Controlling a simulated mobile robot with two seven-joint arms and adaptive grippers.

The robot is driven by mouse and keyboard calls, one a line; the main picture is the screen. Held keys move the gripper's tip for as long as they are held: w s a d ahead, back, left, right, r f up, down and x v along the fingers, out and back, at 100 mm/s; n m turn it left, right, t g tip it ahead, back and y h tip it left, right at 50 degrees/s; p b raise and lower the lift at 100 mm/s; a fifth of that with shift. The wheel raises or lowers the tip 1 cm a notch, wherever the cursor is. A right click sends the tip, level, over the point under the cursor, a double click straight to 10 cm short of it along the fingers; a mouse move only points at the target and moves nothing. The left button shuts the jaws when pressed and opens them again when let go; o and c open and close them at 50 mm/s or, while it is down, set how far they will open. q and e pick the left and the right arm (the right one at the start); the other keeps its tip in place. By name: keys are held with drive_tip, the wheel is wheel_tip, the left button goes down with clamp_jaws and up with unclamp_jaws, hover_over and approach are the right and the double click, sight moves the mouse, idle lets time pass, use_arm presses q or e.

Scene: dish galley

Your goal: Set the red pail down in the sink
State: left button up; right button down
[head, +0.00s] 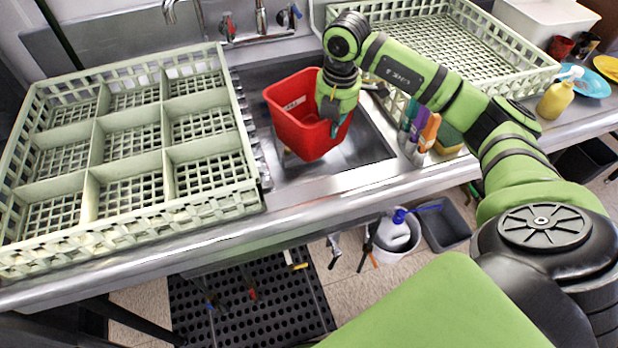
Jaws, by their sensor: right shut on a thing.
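The red pail (300,122) is at the steel sink (362,148), roughly upright and a little tilted. My right gripper (338,110) reaches down at the pail's right side and is shut on it. The gripper and wrist hide part of the pail's rim and inside. The pail hides part of the sink floor, and I cannot tell whether its base touches the floor. My left gripper is not in view.
A divided pale green rack (125,150) stands left of the sink. Another rack (430,45) stands behind and right. Bottles (425,132) and a sponge (449,138) stand at the sink's right edge. Taps (262,18) are behind.

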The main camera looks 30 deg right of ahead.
sight(330, 146)
wheel_tip(330, 146, down, 6)
drive_tip(key=shift+s+a+f+b, duration=0.1)
drive_tip(key=shift+s+b, duration=0.05)
drive_tip(key=shift+b, duration=0.85)
wheel_tip(330, 146, down, 18)
drive_tip(key=shift+p, duration=0.8)
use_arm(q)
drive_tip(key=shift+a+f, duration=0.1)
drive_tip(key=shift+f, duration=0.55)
use_arm(e)
drive_tip(key=shift+f, duration=0.15)
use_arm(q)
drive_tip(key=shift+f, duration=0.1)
use_arm(e)
drive_tip(key=c, duration=1.4)
unclamp_jaws()
